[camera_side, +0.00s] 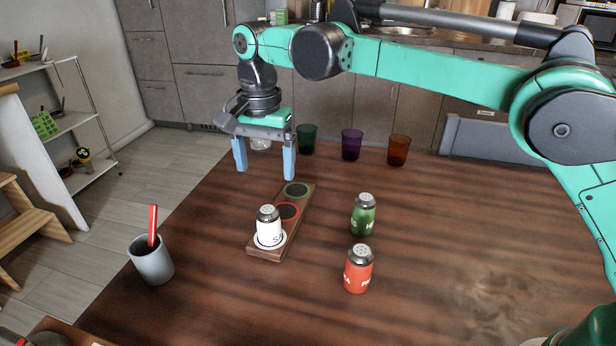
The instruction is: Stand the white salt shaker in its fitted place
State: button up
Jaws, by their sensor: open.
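The white salt shaker (269,232) with a grey metal cap stands upright at the near end of a narrow wooden tray (262,254). A white ring shows around its base; whether it is fully seated cannot be made out. The tray's other two round places, a red-ringed one (287,211) and a green-ringed one (296,190), are empty. My gripper (265,171) is open and empty, its two blue fingers pointing down. It appears above and beyond the salt shaker, apart from it.
A green shaker (363,215) and a red shaker (358,270) stand right of the tray. A grey cup (152,261) with a red stick stands at left. Green (307,139), purple (351,144) and orange (398,150) glasses stand at the back. The table's right side is mostly clear.

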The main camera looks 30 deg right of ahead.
jog(key=s+d+r+n+t, duration=0.3)
jog(key=s+d+n+t, duration=0.25)
jog(key=s+d, duration=0.6)
jog(key=s+d+f+n+t, duration=0.1)
jog(key=s+d+f+n, duration=0.3)
jog(key=shift+s+d+f, duration=0.3)
jog(key=shift+s+d, duration=0.05)
jog(key=shift+s, duration=0.05)
